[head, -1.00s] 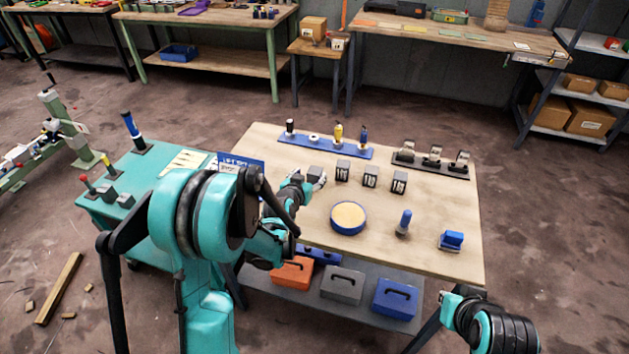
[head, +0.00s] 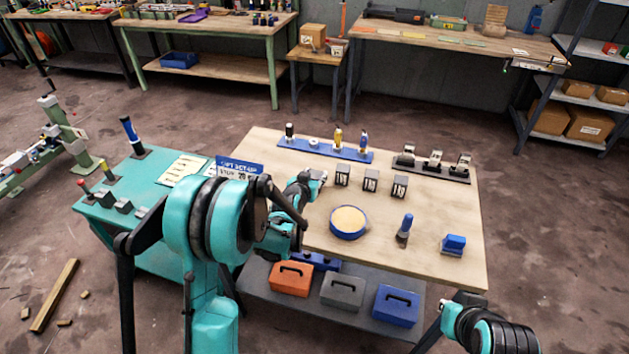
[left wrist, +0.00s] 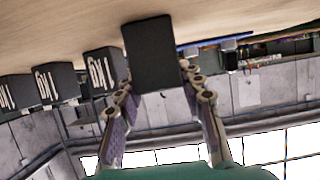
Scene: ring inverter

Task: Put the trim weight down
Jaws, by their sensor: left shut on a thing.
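My left gripper (head: 317,179) is over the wooden table, just left of a row of three dark weight blocks with white labels (head: 343,175) (head: 371,180) (head: 399,187). In the left wrist view, the left gripper (left wrist: 158,82) is shut on a plain dark block, the trim weight (left wrist: 152,55). The wrist view is turned over, with the tabletop at the top. The labelled blocks stand in line beside the held one. I cannot tell whether the held block touches the table.
A round blue-rimmed tray (head: 348,222) lies in front of the row. A blue-handled tool (head: 404,230) and a blue block (head: 453,244) stand to its right. A blue rack (head: 310,146) and a dark rack (head: 432,166) stand behind. The table's right part has bare wood.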

